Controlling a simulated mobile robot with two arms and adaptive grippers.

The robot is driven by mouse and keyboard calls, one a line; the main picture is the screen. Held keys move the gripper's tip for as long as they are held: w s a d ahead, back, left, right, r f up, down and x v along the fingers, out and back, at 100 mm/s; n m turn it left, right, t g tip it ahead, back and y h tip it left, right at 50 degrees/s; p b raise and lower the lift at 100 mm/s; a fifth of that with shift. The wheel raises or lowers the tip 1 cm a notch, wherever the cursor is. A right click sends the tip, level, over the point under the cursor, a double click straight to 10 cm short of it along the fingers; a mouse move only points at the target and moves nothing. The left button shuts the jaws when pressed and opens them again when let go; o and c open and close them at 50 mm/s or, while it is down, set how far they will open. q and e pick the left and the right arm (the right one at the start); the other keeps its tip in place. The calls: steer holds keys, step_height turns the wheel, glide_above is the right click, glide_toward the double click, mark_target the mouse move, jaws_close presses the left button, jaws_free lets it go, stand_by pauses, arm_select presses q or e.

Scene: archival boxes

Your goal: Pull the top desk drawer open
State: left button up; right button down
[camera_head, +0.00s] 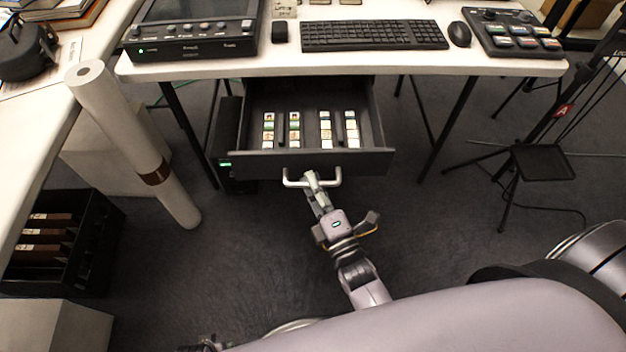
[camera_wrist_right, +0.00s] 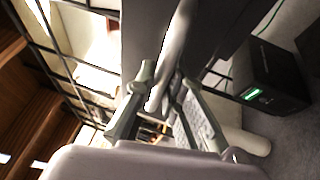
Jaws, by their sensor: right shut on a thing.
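The top desk drawer (camera_head: 375,162) is dark grey and stands pulled out from under the white desk (camera_head: 350,66). Rows of small light-coloured items (camera_head: 325,130) show inside it. Its pale bar handle (camera_head: 290,182) is on the front face. My right gripper (camera_head: 312,178) is shut on the handle near its middle. In the right wrist view the fingers (camera_wrist_right: 155,95) close around the handle bar (camera_wrist_right: 180,45).
A keyboard (camera_head: 374,36), a mouse (camera_head: 459,34) and a control pad (camera_head: 512,34) lie on the desk. A white paper roll (camera_head: 135,145) leans at the left. A black crate (camera_head: 60,245) stands on the floor at the left. A small stand (camera_head: 542,162) is at the right. The floor around my right arm is clear.

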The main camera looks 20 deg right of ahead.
steer(key=c, duration=1.6)
jaws_free()
steer(key=shift+c, duration=0.2)
steer(key=v, duration=1.2)
steer(key=shift+f, duration=0.15)
